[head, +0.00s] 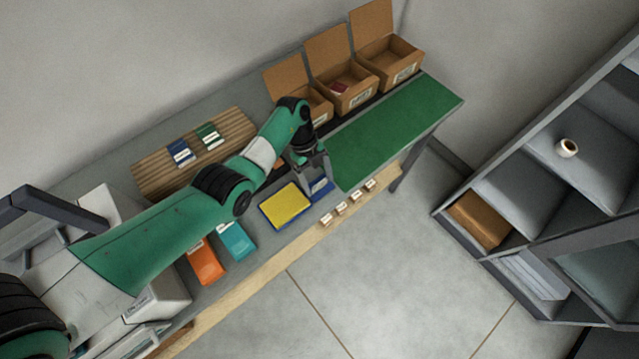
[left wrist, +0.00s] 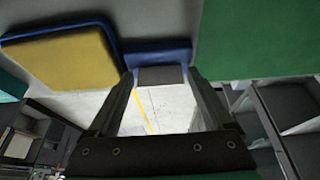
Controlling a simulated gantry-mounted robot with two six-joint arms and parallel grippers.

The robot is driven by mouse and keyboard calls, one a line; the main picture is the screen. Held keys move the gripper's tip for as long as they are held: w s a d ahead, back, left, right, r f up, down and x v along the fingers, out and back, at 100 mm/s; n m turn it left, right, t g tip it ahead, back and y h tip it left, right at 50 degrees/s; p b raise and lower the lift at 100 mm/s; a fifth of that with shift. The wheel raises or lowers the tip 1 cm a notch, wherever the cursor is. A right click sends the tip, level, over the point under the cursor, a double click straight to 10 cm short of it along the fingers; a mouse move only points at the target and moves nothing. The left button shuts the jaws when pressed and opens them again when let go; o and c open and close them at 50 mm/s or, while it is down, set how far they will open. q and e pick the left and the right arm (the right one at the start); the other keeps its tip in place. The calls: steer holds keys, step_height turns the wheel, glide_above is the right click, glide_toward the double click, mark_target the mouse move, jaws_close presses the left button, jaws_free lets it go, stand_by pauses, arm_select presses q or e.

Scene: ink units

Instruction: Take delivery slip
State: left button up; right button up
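No delivery slip can be made out for certain. My left gripper (head: 316,178) is over the front part of the bench, beside a yellow pad with a blue rim (head: 286,205). In the left wrist view its fingers (left wrist: 162,80) stand apart, with pale floor showing between them. A small dark grey block shows between the fingertips; I cannot tell whether it is held. A blue flat piece (left wrist: 155,52) lies just beyond the fingertips, beside the yellow pad (left wrist: 60,60). My right gripper is not in view.
Three open cartons (head: 345,98) stand at the bench's back right, behind a green mat (head: 395,130). A ribbed wooden board (head: 155,178) holds a blue and a green packet. Orange (head: 204,262) and teal (head: 237,241) packets lie at front left. Several small labelled blocks (head: 341,208) line the front edge.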

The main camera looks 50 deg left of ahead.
arm_select(q)
steer(key=c, duration=1)
steer(key=shift+r+p, duration=0.35)
steer(key=shift+r, duration=0.15)
steer(key=shift+c, duration=0.2)
steer(key=r+p, duration=0.2)
steer(key=r, duration=0.1)
steer(key=r+p, duration=0.1)
steer(key=shift+s+d+r+p, duration=0.15)
steer(key=shift+s+d+p, duration=0.1)
steer(key=shift+s+p, duration=0.1)
steer(key=s+d+r+p, duration=0.7)
steer(key=s+p, duration=0.3)
steer(key=shift+s+d+r+p, duration=0.3)
steer(key=shift+d+r+p, duration=0.05)
